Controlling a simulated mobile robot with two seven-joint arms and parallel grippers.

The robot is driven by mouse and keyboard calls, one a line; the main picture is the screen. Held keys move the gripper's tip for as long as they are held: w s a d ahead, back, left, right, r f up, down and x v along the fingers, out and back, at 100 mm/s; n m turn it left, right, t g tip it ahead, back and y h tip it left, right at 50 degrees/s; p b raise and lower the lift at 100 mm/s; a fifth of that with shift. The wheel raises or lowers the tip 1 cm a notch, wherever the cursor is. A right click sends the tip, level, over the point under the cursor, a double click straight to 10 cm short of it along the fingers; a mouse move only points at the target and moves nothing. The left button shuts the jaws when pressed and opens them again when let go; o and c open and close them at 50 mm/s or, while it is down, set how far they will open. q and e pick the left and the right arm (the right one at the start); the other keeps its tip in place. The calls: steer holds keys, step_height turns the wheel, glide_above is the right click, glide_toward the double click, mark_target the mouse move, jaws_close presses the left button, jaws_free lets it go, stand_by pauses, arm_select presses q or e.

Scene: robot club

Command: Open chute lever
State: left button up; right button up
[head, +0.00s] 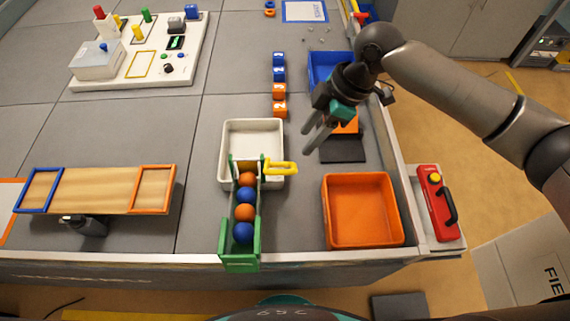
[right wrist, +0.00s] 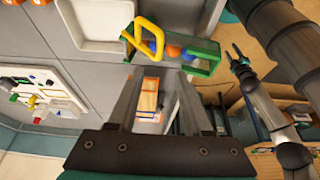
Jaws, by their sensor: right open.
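The green chute (head: 242,255) stands at the table's front edge, with orange and blue balls (head: 245,195) in a line inside it. Its yellow lever (head: 281,167) sticks out to the right at the chute's far end, over a white tray (head: 232,130). My right gripper (head: 308,140) is open and empty, above and to the right of the lever, apart from it. In the right wrist view the yellow lever (right wrist: 145,40) shows as a loop beyond the fingers (right wrist: 158,90).
An orange bin (head: 327,225) stands right of the chute, and a blue bin (head: 318,60) lies behind my right gripper. Several numbered blocks (head: 279,75) stand in a row behind the tray. A wooden beam (head: 95,190) is at left. A red case (head: 433,205) sits at the right edge.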

mark_target(282, 171)
steer(key=b+x, duration=0.1)
steer(key=x, duration=1.2)
steer(key=shift+c, duration=0.3)
jaws_close()
steer(key=shift+r, duration=0.1)
stand_by(0.6)
